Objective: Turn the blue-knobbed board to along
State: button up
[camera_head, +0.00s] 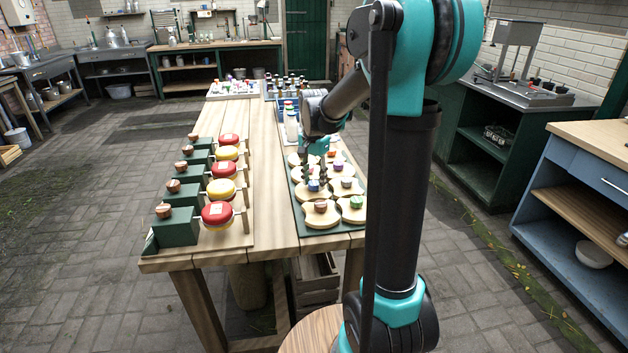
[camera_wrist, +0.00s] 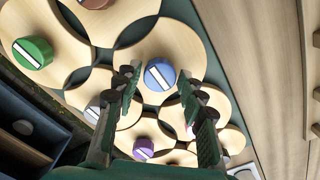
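The blue-knobbed board is a round pale wooden board (camera_wrist: 166,38) with a blue knob (camera_wrist: 159,74) bearing a white stripe. The stripe runs slantwise in the wrist view. In the head view the blue knob (camera_head: 313,185) is in the middle left of the group of boards, partly below my arm. My gripper (camera_wrist: 158,82) is open, its green fingers on either side of the blue knob in the wrist view. I cannot tell whether they touch it. In the head view my gripper (camera_head: 318,168) is just above the knob.
Neighbouring boards overlap or closely adjoin, with green (camera_wrist: 32,52), purple (camera_wrist: 143,148) and brown (camera_head: 320,206) knobs. They lie on a green base on the wooden table (camera_head: 270,180). Bottles stand behind.

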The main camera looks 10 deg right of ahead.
aim_at(314, 183)
jog(key=shift+o, duration=0.8)
notch_tip(314, 183, up, 12)
